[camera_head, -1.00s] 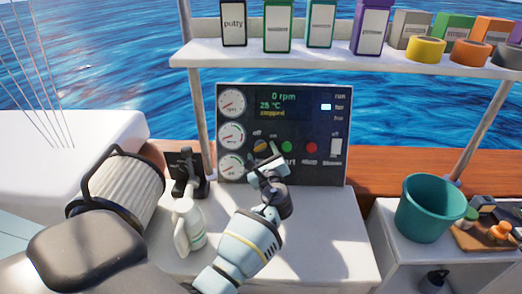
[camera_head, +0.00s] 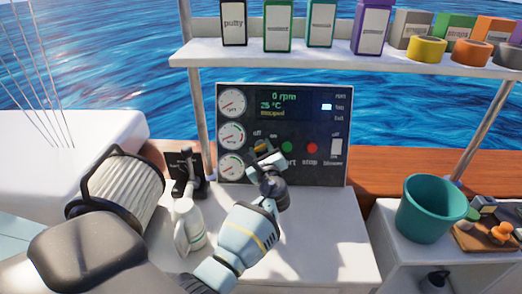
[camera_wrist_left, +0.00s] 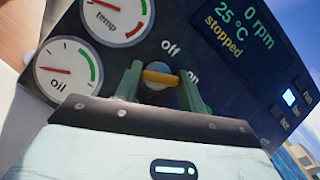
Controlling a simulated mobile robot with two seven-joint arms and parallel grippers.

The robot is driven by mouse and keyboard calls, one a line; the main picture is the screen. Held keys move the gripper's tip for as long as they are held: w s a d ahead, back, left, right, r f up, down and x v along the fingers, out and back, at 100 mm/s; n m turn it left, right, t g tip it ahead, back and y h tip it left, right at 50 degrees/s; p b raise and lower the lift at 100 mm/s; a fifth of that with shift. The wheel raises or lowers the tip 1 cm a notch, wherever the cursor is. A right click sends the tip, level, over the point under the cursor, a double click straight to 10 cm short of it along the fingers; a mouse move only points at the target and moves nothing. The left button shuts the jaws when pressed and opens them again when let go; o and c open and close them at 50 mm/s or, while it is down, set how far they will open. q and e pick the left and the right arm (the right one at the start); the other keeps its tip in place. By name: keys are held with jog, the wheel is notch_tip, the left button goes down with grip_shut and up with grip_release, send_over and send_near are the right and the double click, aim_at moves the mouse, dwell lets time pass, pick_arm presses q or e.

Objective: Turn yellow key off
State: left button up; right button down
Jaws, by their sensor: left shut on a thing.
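The yellow key (camera_head: 262,146) sits on the dark control panel (camera_head: 318,172), beside the gauges. My left gripper (camera_head: 266,154) reaches up to the panel from below and is shut on the key. In the left wrist view the yellow key (camera_wrist_left: 160,79) lies crosswise between the two grey-green fingertips of my left gripper (camera_wrist_left: 162,84). The "off" label shows above the key and the "on" label to its right, partly covered by a finger. The display reads 0 rpm, 25 °C and "stopped". My right gripper is out of view.
A green button (camera_head: 287,147), a red button (camera_head: 312,148) and a white switch (camera_head: 336,147) are right of the key. A black lever (camera_head: 188,170) and a white bottle (camera_head: 188,226) stand to the left. A shelf (camera_head: 340,54) hangs above; a teal bucket (camera_head: 430,208) stands right.

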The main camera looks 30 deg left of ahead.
pick_arm(q)
jog(key=shift+n+g, duration=0.6)
jog(key=shift+n, duration=0.6)
jog(key=n+g+b, duration=0.1)
jog(key=n, duration=0.2)
jog(key=shift+g+y, duration=0.4)
jog(key=n+g, duration=0.1)
jog(key=n, duration=0.2)
jog(key=shift+w+d+r, duration=0.1)
jog(key=shift+r, duration=0.05)
jog(key=n+g+h, duration=0.1)
jog(key=n+g, duration=0.1)
jog(key=n, duration=0.2)
jog(key=shift+r, duration=0.1)
jog(key=shift+n+p, duration=0.35)
jog(key=shift+n, duration=0.15)
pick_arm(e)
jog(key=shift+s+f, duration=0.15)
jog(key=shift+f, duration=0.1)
pick_arm(q)
jog(key=shift+h, duration=0.3)
